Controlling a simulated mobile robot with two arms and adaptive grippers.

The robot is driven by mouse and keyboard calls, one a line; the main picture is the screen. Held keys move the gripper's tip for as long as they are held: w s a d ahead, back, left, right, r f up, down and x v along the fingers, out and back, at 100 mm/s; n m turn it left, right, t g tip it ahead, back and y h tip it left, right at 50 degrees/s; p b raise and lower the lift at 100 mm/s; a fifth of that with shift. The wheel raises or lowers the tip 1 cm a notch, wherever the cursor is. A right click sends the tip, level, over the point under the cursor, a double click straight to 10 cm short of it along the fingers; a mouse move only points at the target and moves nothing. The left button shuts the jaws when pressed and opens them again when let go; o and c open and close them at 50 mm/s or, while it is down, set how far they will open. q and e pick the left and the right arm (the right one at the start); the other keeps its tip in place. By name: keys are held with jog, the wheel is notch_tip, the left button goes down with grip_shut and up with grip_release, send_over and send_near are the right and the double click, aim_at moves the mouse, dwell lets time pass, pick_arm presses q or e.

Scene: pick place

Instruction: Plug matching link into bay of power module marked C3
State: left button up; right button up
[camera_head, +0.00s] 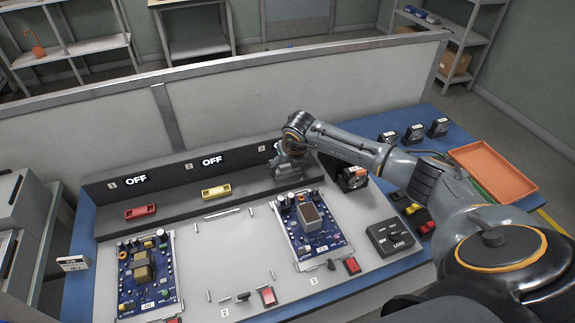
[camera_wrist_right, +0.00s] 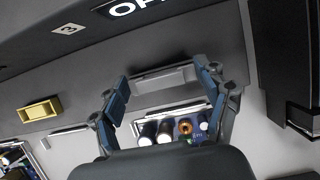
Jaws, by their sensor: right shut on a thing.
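My right gripper (camera_head: 284,170) is at the third bay of the grey console (camera_head: 200,180); in the right wrist view (camera_wrist_right: 163,84) its two fingers close on a grey link (camera_wrist_right: 165,80). It lies at the slot below the label "3"; I cannot tell whether it is fully seated. A red link (camera_head: 141,211) sits in the first bay and a yellow link (camera_head: 216,192) in the second. One blue circuit board (camera_head: 312,243) lies in front of my right gripper, another (camera_head: 135,290) at the left. Their small markings are not legible. My left gripper is not in view.
Loose yellow and red blocks (camera_head: 420,217) lie right of a black load box (camera_head: 390,238). Several black boxes (camera_head: 415,133) stand at the back right, beside an orange tray (camera_head: 490,172). A grey partition (camera_head: 250,97) stands behind the console.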

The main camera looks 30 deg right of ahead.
jog(key=shift+f, duration=0.1)
jog(key=o, duration=1)
jog(key=shift+o, duration=0.2)
jog(key=shift+r+p, duration=2.1)
jog(key=shift+r, duration=1.5)
